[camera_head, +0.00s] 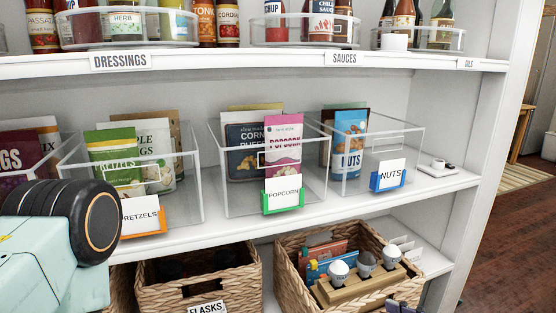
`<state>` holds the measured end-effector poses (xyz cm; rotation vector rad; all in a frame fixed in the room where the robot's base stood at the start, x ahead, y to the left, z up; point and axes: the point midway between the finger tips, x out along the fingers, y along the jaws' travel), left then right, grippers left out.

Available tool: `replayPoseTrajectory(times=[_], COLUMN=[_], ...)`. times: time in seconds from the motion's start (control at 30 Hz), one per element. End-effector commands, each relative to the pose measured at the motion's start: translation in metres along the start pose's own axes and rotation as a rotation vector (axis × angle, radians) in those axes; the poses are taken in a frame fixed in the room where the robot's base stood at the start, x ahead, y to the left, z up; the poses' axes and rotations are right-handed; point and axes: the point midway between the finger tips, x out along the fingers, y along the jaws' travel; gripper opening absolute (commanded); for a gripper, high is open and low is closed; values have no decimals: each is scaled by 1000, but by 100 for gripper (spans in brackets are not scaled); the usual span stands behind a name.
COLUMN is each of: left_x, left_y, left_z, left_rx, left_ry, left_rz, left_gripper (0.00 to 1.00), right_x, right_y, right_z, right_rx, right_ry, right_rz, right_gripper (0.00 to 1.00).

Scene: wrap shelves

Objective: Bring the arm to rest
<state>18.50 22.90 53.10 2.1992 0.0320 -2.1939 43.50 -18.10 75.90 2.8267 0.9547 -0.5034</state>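Part of my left arm (62,240) fills the lower left corner, a mint-green link with a thick black round joint. It is in front of the shelf and hides part of the bins at the left. Neither gripper can be made out. A small dark shape (402,308) is cut off at the bottom edge, too little of it showing to tell what it is.
The middle shelf (340,218) holds clear bins with pretzels (118,160), popcorn (284,145) and nuts (350,140). Bottles and jars stand on the upper shelf (230,62). Woven baskets (205,285) sit below. Open wooden floor (510,240) lies right of the shelf.

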Motion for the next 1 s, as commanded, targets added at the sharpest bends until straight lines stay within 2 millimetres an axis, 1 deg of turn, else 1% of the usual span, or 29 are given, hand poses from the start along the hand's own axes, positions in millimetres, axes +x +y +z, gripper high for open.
replayPoseTrajectory(times=[0.13, 0.23, 0.47, 0.57, 0.67, 0.77, 0.87, 0.9, 1.0], left_x=[0, 0, 0, 0, -2, -5, -9, -11, -17], left_y=[0, 0, 0, 0, 0, 0, 0, 0, 0], left_z=[0, 0, 0, 0, 0, 0, 0, 0, 0], left_rx=[0, 0, 0, 0, 0, 0, 0, 0, 0], left_ry=[-1, -1, 0, -1, -1, -1, -1, -1, -1], left_rz=[0, 0, 0, 0, 0, 0, 0, 0, 0], left_gripper=[38, 38, 38, 38, 38, 38, 38, 38, 38], right_x=[0, 0, -1, -2, -4, -8, -19, -25, -44], right_y=[1, 3, 13, 14, 12, 8, -3, -8, -24], right_z=[0, 4, 19, 29, 45, 67, 100, 114, 148], right_rx=[6, 73, 239, 309, 386, 472, 570, 607, 676], right_ry=[0, -17, -85, -130, -196, -287, -419, -479, -624], right_rz=[1, 11, 72, 99, 130, 171, 230, 258, 328], right_gripper=[66, 66, 66, 66, 66, 66, 66, 66, 66])
